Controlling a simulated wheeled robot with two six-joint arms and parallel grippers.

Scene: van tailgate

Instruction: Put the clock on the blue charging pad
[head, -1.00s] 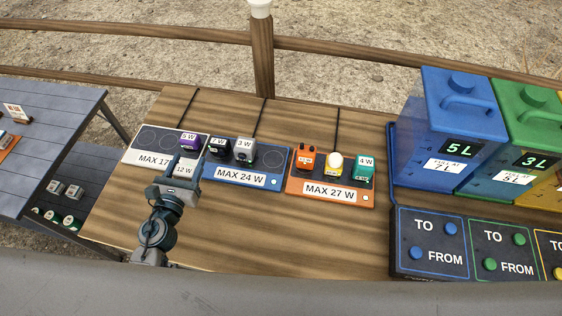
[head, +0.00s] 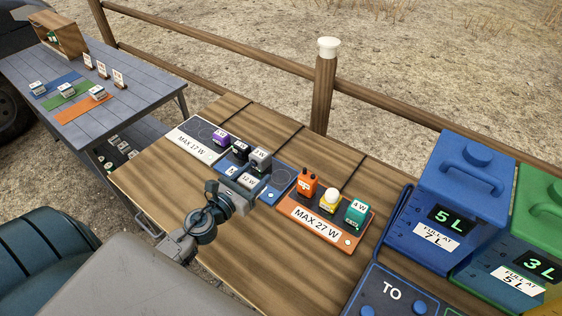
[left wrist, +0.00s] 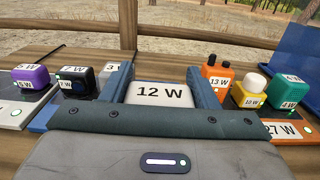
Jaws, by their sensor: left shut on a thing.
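My left gripper (head: 243,186) is shut on a white block labelled 12 W (head: 248,180), which I take to be the clock. The block also shows between the fingers in the left wrist view (left wrist: 160,94). In the head view it is over the front of the blue charging pad (head: 283,180), hiding its label. I cannot tell whether it touches the pad. A black 7 W device (head: 240,150) and a grey 3 W device (head: 260,159) stand on the pad's back left. The pad's right end is bare. My right gripper is not in view.
The white pad (head: 190,142) at left holds a purple device (head: 221,138). The orange pad (head: 316,225) at right holds an orange radio (head: 307,186), a yellow lamp (head: 329,201) and a teal device (head: 356,212). Blue (head: 462,190) and green tanks stand farther right.

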